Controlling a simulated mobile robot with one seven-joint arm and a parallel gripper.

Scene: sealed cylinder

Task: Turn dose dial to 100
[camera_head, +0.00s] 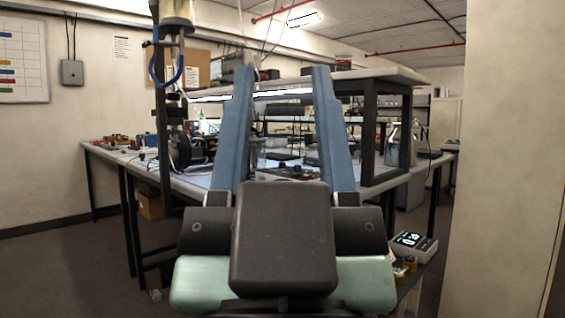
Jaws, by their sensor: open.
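My gripper (282,72) fills the middle of the head view, with its two blue fingers upright and spread wide apart. It is open, and nothing shows held between the fingers. No dose dial can be made out clearly. A grey device with a lit dark display (410,239) sits low at the right, beside my gripper's body and apart from the fingers. Small brass-coloured round parts (399,272) show just below it, partly hidden; I cannot tell whether one is a dial. A clear cylinder with yellowish contents (177,12) is at the top left, cut off by the frame.
A long workbench (196,180) with instruments stands behind my gripper, partly hidden by it. A dark-framed shelf (385,75) rises above it. A glass jar (392,146) stands on the bench at right. A pale wall (505,160) closes the right side. Floor is open at left.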

